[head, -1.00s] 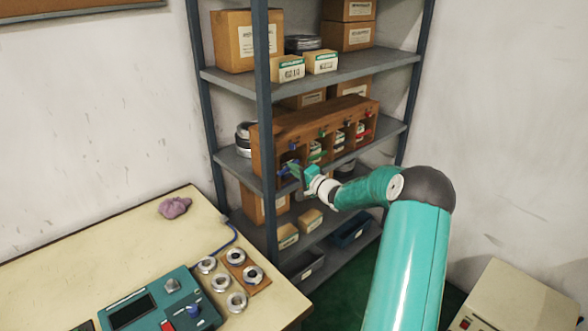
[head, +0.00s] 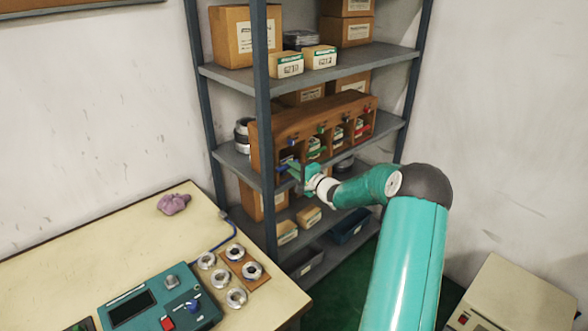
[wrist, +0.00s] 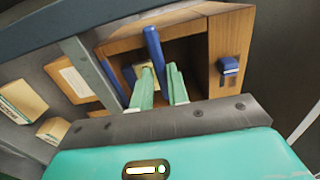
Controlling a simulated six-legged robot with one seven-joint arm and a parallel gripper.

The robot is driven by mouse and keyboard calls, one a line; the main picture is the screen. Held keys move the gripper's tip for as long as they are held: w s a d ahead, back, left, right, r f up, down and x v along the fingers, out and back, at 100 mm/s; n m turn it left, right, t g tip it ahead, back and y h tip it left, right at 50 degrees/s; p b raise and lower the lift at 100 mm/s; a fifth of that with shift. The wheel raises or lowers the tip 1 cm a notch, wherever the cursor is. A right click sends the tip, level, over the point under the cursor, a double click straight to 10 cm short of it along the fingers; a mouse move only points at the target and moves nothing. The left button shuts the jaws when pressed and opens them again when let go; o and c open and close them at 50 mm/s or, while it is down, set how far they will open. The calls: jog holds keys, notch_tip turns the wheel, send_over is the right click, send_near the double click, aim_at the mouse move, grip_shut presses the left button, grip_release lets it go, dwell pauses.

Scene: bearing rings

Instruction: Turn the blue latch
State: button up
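The wooden rack (head: 270,131) stands on the middle shelf. In the wrist view its leftmost compartment shows as an open wooden box (wrist: 195,50). A long blue bar (wrist: 153,47), seemingly the blue latch, crosses that opening. A short blue piece (wrist: 229,66) sits on the wooden face to its right. My gripper (wrist: 160,72) is at this compartment, with its two pale green fingers apart. The bar's lower end lies between the fingertips; I cannot tell whether they touch it. In the head view my gripper (head: 296,170) is in front of the compartment, beside the blue bar (head: 283,169).
A grey shelf post (head: 263,100) stands just left of my gripper. Boxes (head: 288,65) fill the shelf above, with bins (head: 349,226) below. The bench (head: 60,255) at front left holds metal rings (head: 236,252) and a teal device (head: 160,305).

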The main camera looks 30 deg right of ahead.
jog(key=shift+o, duration=0.2)
jog(key=shift+s, duration=0.1)
jog(key=s+d, duration=0.2)
jog(key=s, duration=1.1)
jog(key=shift+s, duration=0.25)
